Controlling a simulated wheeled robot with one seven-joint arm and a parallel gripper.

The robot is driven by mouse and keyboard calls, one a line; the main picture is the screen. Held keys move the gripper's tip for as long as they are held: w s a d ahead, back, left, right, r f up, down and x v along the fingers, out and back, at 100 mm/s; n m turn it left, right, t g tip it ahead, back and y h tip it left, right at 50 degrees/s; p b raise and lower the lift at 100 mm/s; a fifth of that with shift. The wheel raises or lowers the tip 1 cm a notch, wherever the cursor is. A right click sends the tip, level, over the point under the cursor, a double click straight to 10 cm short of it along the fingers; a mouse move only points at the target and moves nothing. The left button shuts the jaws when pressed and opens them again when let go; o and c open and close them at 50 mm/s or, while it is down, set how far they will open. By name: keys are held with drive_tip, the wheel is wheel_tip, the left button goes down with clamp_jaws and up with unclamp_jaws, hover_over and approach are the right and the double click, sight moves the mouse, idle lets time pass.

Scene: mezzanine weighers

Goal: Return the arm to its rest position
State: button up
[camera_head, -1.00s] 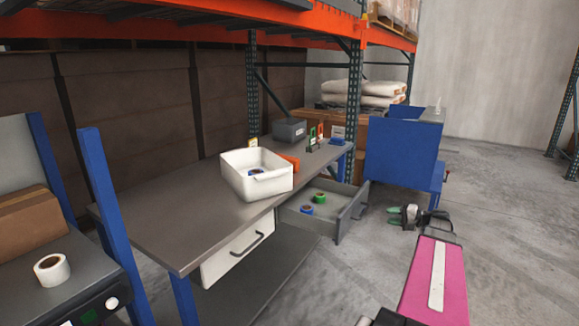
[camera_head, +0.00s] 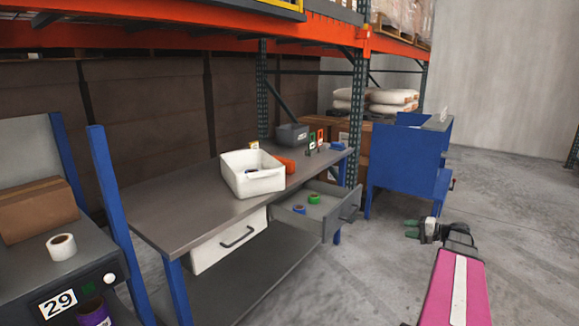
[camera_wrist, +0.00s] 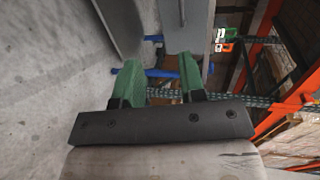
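My gripper (camera_head: 411,229) is out over the bare concrete floor, to the right of the workbench (camera_head: 150,222) and in front of the blue cabinet. My pink arm link (camera_head: 440,300) runs up from the bottom right of the head view. In the wrist view my gripper (camera_wrist: 158,80) shows two green fingers spread apart with nothing between them. The head view shows it apart from the bench and the open drawer (camera_head: 352,212).
A white bin (camera_head: 270,184) stands on the workbench. The open drawer holds a blue tape roll (camera_head: 299,210) and a green one (camera_head: 314,199). A blue cabinet (camera_head: 400,172) stands behind my gripper. A scale table with a box (camera_head: 40,210) is at left. Floor at right is clear.

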drive_tip(key=s+a+f+n+g+h, duration=0.2)
drive_tip(key=s+a+f+g+h, duration=0.1)
drive_tip(key=a, duration=0.6)
drive_tip(key=s+a+f+n+g+h, duration=0.2)
drive_tip(key=s+a+f+h, duration=0.3)
drive_tip(key=a, duration=0.5)
drive_tip(key=s+a+f+n+g+h, duration=0.3)
drive_tip(key=s+a+f+h, duration=0.1)
drive_tip(key=s+a, duration=0.3)
drive_tip(key=a, duration=0.2)
drive_tip(key=shift+a+f+g, duration=0.35)
drive_tip(key=shift+f+g, duration=0.05)
